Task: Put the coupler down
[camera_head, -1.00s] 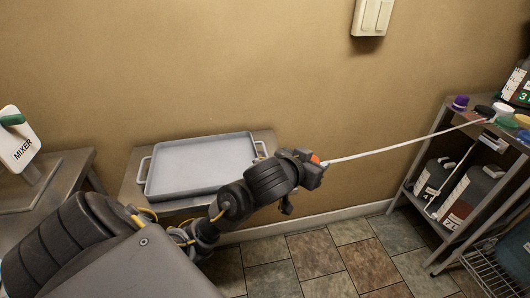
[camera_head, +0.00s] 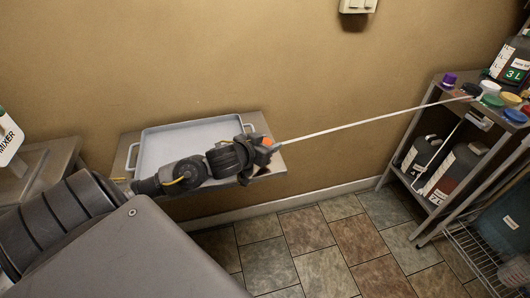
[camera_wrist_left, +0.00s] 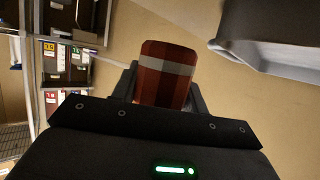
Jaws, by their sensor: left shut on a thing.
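The coupler (camera_wrist_left: 166,80) is a red-brown cylinder with a grey band, held between my left gripper's fingers in the left wrist view. In the head view only a small orange bit of the coupler (camera_head: 267,142) shows. My left gripper (camera_head: 268,150) is shut on it, near the right end of a grey tray (camera_head: 150,146). The tray's edge also shows in the left wrist view (camera_wrist_left: 250,60). My right gripper is not in view.
The tray rests on a small metal table (camera_head: 262,122) against the wall. A metal shelf rack (camera_head: 447,95) at right holds jugs and coloured caps, with a wire basket (camera_head: 470,258) below. Tiled floor (camera_head: 320,240) is open between.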

